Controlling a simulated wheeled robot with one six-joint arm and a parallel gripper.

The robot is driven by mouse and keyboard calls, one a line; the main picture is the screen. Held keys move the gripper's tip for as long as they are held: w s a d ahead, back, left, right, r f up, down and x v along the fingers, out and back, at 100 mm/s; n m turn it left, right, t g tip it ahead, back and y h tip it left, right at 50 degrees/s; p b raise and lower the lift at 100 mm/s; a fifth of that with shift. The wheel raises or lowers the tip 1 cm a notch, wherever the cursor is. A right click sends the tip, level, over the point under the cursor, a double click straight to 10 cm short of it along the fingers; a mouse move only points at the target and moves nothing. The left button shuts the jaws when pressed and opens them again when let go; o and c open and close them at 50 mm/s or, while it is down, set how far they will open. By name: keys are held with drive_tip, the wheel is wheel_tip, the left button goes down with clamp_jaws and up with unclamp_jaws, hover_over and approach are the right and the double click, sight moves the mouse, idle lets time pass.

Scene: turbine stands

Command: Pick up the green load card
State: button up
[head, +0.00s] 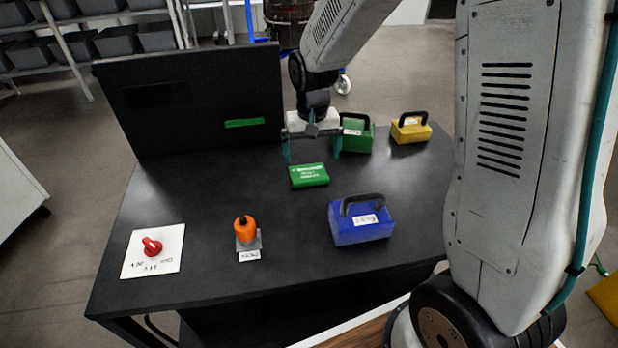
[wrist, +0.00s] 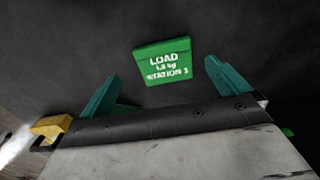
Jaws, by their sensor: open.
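The green load card (head: 310,175) lies flat on the black table, with white print on top. In the wrist view the card (wrist: 168,60) reads LOAD and STATION, and it shows beyond and between the two teal fingers. My gripper (head: 312,152) is open and empty, pointing down, a little behind the card in the head view. Both fingertips also show in the wrist view (wrist: 161,70), apart from the card. Their exact height above the table is hard to tell.
A green handled weight (head: 355,137) stands just behind and right of my gripper, with a yellow one (head: 411,128) farther right. A blue handled weight (head: 361,221) stands in front. An orange knob (head: 245,231) and red switch (head: 152,246) are left. A black panel (head: 190,100) stands behind.

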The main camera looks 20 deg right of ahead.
sight(310, 178)
wheel_tip(310, 178, down, 8)
drive_tip(key=shift+w+a+r, duration=0.15)
drive_tip(key=c, duration=1.1)
drive_tip(key=shift+r, duration=5.05)
